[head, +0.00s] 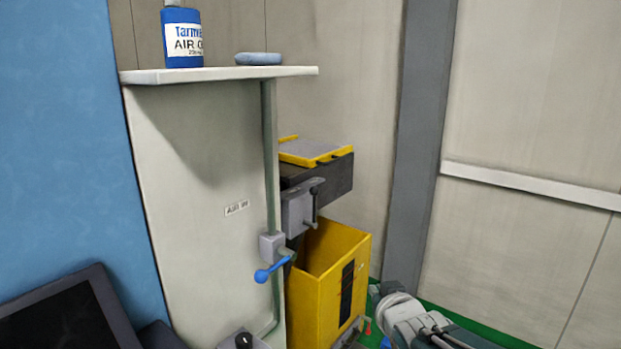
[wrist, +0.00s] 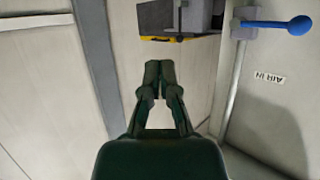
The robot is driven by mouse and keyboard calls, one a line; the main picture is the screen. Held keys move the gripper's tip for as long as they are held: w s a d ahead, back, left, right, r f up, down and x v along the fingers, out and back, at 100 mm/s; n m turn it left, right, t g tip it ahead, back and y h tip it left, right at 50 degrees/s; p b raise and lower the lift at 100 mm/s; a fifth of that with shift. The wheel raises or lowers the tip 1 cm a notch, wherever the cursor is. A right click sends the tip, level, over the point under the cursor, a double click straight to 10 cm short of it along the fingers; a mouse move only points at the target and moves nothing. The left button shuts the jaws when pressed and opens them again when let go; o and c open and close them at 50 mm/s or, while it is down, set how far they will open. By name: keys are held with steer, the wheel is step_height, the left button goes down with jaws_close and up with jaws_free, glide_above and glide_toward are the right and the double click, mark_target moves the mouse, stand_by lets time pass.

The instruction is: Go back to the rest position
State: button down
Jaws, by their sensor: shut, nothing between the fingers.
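My gripper (wrist: 159,70) shows in the middle of the wrist view. Its two dark green fingers are together at the tips, with nothing between them. The wrist view appears turned over, with the AIR IN label upside down. In the head view, part of my arm (head: 405,310) shows at the lower right, in front of the wall and right of the yellow bin; the fingertips cannot be made out there. The blue-handled valve (head: 272,262) is on the pale panel to the left of my arm. It also shows at the upper right of the wrist view (wrist: 270,24), apart from my fingers.
A yellow bin (head: 315,283) stands beside the pale panel (head: 190,190). Above it is a dark block with a yellow-edged tray (head: 312,151). A shelf (head: 220,74) holds a blue can (head: 182,40) and a blue-grey item (head: 258,59). A grey post (head: 415,150) stands behind.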

steer(key=s+d+f+g, duration=0.1)
steer(key=s+g, duration=0.1)
steer(key=s, duration=0.5)
steer(key=s+d+f+g+h, duration=0.1)
steer(key=s+g, duration=0.2)
steer(key=s, duration=0.5)
steer(key=s+d+m+g, duration=0.1)
steer(key=s+g, duration=0.2)
steer(key=s, duration=0.4)
steer(key=shift+s+f, duration=0.3)
steer(key=shift+f, duration=0.1)
steer(key=shift+d, duration=0.1)
